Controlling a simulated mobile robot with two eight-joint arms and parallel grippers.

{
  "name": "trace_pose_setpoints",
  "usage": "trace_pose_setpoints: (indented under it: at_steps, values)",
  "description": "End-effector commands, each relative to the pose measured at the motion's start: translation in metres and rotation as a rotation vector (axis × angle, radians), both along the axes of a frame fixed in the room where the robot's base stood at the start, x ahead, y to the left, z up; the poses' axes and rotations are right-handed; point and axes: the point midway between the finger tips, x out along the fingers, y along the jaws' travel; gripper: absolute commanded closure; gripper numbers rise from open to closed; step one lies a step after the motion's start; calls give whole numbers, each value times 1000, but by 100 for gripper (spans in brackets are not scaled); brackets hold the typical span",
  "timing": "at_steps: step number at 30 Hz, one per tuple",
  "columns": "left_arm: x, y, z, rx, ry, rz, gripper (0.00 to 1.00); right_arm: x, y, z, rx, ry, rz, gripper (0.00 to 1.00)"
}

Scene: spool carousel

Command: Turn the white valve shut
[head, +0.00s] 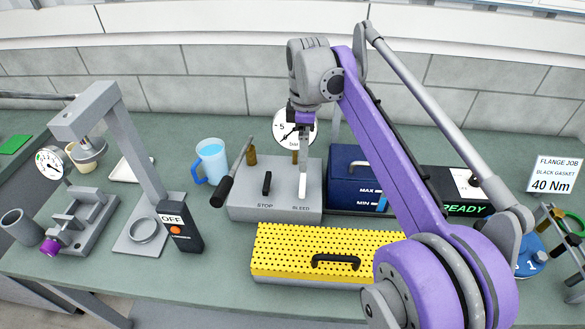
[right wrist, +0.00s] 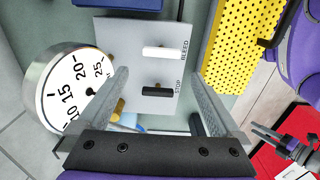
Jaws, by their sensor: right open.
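The white valve handle (head: 303,187) is a short bar above the word BLEED on a grey block (head: 242,205). It shows whole in the right wrist view (right wrist: 162,52), parallel to the black STOP handle (right wrist: 158,91). My right gripper (head: 302,128) points down above and behind the white handle. In the right wrist view my right gripper (right wrist: 160,76) is open and empty, its fingers spread wide with both handles beyond them. What looks like my left gripper (right wrist: 270,138) is at the right wrist view's lower right, too small to judge; the head view does not show it.
A pressure gauge (head: 294,128) stands behind the block, and a black-gripped lever (head: 222,190) slants at its left. A perforated yellow cover (head: 295,245) lies in front. A blue box (head: 350,185) stands close on the right, and a blue mug (head: 211,161) on the left.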

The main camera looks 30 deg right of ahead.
Motion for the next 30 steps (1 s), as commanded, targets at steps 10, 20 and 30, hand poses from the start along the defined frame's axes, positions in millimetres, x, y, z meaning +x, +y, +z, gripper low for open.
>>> trace_pose_setpoints:
  at_steps: [10, 20, 30]
  values:
    - [-3, 0, -7, 0, 5, 0, 50, 0, 0, -46, 1, 3, 5, 0]
    - [-4, 0, -12, 0, 8, 0, 50, 0, 0, -98, 1, 2, 4, 0]
    - [-5, 0, -12, 0, 8, 0, 50, 0, 0, -108, 1, 2, 4, 0]
